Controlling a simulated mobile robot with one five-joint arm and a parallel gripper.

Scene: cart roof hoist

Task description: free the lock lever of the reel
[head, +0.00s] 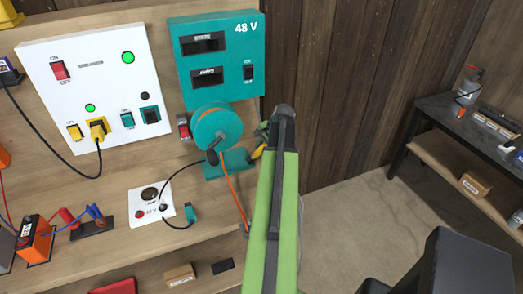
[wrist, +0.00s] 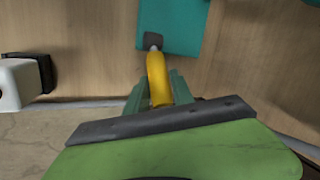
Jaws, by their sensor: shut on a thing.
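The reel (head: 217,127) is a teal drum with a dark crank knob and an orange cable, mounted above a teal base (head: 212,170). The yellow lock lever (head: 257,153) is at the right end of this base, partly hidden by my green arm. In the wrist view the yellow lever (wrist: 155,68) rises from a dark pivot on the teal base (wrist: 182,28). My gripper (wrist: 158,95) is shut on the lever, with a green finger on each side of it. In the head view my gripper is mostly hidden behind the arm.
A white switch panel (head: 95,90) and a teal 48 V box (head: 217,60) are on the board left of and above the reel. A white 12 V plate (head: 150,203) is lower left. Floor is open right of my arm, before a dark shelf (head: 460,150).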

